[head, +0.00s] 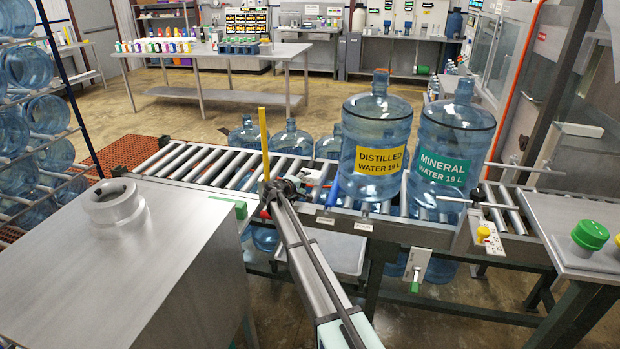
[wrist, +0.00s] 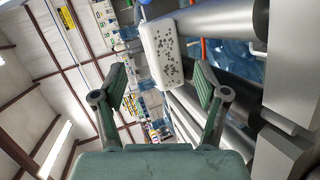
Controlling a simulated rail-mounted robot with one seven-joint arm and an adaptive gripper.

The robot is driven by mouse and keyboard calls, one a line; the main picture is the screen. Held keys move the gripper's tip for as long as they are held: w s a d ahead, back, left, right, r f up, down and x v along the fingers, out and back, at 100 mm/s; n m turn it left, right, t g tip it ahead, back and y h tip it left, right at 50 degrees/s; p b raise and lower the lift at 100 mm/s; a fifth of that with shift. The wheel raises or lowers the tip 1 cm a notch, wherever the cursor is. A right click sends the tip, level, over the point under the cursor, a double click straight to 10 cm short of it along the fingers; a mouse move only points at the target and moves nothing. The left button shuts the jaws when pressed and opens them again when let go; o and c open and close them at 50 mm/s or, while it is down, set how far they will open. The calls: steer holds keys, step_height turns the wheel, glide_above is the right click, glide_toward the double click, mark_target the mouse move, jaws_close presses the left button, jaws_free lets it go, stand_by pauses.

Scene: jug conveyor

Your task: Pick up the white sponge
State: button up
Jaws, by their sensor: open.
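The white sponge (wrist: 165,52) shows in the wrist view as a pale block with dark speckles. It lies beside metal rollers, ahead of my gripper (wrist: 160,76), whose two green-padded fingers are spread apart. The gap between the fingers is empty, and the sponge is beyond the fingertips. In the head view my gripper (head: 284,187) is at the near edge of the roller conveyor (head: 190,162), small and partly hidden by my arm.
A distilled water jug (head: 372,125) and a mineral water jug (head: 450,135) stand on the conveyor right of my gripper. A yellow upright bar (head: 264,140) and a blue handle (head: 333,192) are close by. A metal cabinet (head: 120,265) stands at left. The conveyor's left rollers are clear.

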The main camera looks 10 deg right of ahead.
mark_target(307, 178)
steer(key=shift+w+a+f, duration=0.1)
steer(key=shift+w+a, duration=0.2)
steer(key=shift+w, duration=0.2)
steer(key=shift+w+a+f, duration=0.1)
steer(key=shift+w+a, duration=0.2)
steer(key=shift+w, duration=0.4)
steer(key=p+x, duration=0.2)
steer(key=x, duration=0.4)
steer(key=shift+d, duration=0.1)
steer(key=shift+w+d+f, duration=0.25)
steer(key=shift+w+d, duration=0.05)
steer(key=shift+f, duration=0.2)
steer(key=c, duration=0.9)
